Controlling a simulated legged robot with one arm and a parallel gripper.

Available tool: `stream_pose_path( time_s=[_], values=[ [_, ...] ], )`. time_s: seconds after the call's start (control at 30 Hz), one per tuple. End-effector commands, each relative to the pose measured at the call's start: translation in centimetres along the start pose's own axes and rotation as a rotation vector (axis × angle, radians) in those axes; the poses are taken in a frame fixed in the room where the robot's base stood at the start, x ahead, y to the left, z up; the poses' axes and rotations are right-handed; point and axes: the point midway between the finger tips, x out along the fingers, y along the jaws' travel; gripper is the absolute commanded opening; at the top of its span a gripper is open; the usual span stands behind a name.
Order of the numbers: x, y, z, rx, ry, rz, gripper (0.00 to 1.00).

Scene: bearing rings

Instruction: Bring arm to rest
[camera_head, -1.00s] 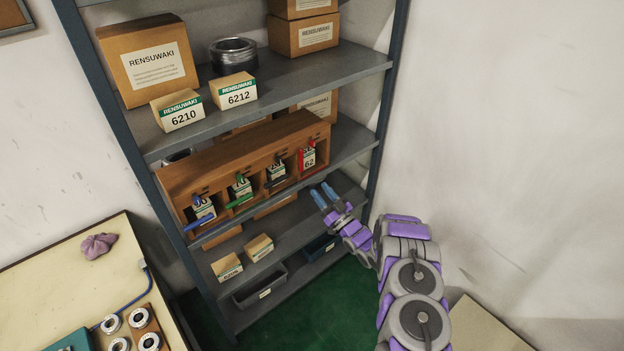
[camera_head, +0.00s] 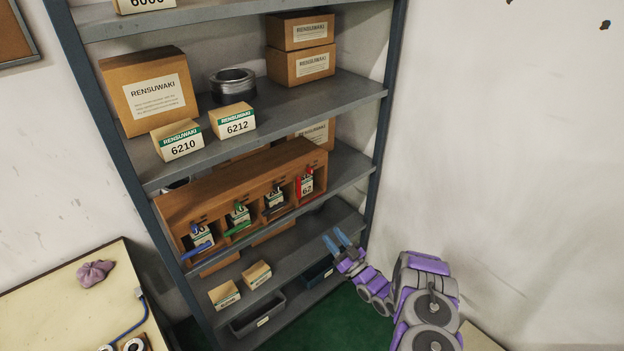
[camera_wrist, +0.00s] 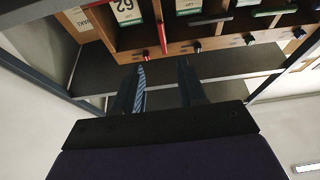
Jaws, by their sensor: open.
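My gripper (camera_head: 339,240) is open and empty in the head view. Its two blue fingers point up and left toward the right end of the shelf unit, below and right of the wooden bin rack. In the wrist view my gripper (camera_wrist: 160,88) shows two dark fingers spread apart with nothing between them. My purple and grey arm folds at the lower right of the head view, beside the white wall.
A grey shelf unit (camera_head: 285,97) holds boxes, a metal ring (camera_head: 232,85) and the wooden bin rack (camera_head: 224,190) with several small boxes. A table (camera_head: 40,290) with a purple cloth (camera_head: 95,273) stands lower left. Green floor (camera_head: 345,318) lies below my gripper.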

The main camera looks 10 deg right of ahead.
Motion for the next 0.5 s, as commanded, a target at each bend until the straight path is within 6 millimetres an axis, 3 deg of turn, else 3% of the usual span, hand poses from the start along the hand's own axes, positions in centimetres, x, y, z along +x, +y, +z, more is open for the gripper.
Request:
stream_pose_path(
  time_s=[0.17, 0.5],
  values=[
    [0.6, 0.3, -0.2, -0.010, -0.020, 0.001, 0.40],
    [6.2, 4.0, -2.2, -0.121, -0.315, 0.068, 0.40]
  ],
)
